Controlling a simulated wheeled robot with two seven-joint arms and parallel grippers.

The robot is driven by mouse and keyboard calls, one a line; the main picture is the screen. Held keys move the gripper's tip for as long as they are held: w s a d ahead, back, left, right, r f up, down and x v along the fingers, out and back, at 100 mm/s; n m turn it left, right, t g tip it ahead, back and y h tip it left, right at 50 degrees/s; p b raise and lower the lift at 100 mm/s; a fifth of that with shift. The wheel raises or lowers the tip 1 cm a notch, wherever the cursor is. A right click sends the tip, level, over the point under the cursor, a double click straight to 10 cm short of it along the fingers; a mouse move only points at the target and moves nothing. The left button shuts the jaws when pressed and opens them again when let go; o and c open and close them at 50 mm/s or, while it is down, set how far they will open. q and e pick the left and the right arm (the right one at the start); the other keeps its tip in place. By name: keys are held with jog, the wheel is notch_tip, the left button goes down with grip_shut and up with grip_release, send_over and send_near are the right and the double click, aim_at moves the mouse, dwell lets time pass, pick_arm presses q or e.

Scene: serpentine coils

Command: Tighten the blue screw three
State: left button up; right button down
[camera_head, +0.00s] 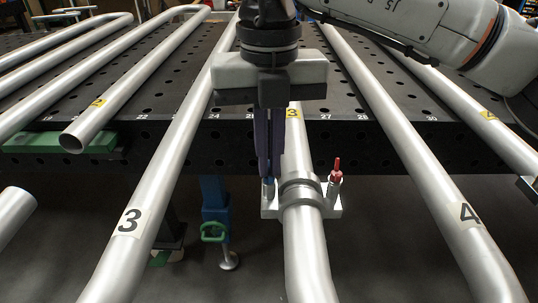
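My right gripper (268,176) points down at the middle of the view, its dark fingers close together. Its fingertips are at the blue screw (268,188), of which only a small bluish bit shows on the left side of a metal clamp (301,193). The fingers hide the rest of the screw, so I cannot tell whether they grip it or stand in front of it. The clamp sits around a silver pipe with a yellow label 3 (308,255). A red screw (337,168) stands upright on the clamp's right side. My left gripper is not in view.
A black perforated table (350,145) carries several bent silver pipes. The pipe labelled 3 (150,190) runs left of the clamp, and the pipe labelled 4 (440,205) runs right. Open space lies under the table's front edge.

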aim_at(270, 167)
jog(key=shift+w+r, duration=0.1)
jog(key=shift+r, duration=0.15)
jog(key=c, duration=2)
grip_release()
jog(key=shift+f, duration=0.1)
notch_tip(270, 167, up, 10)
jog(key=shift+r+p, duration=0.15)
jog(key=shift+p, duration=0.55)
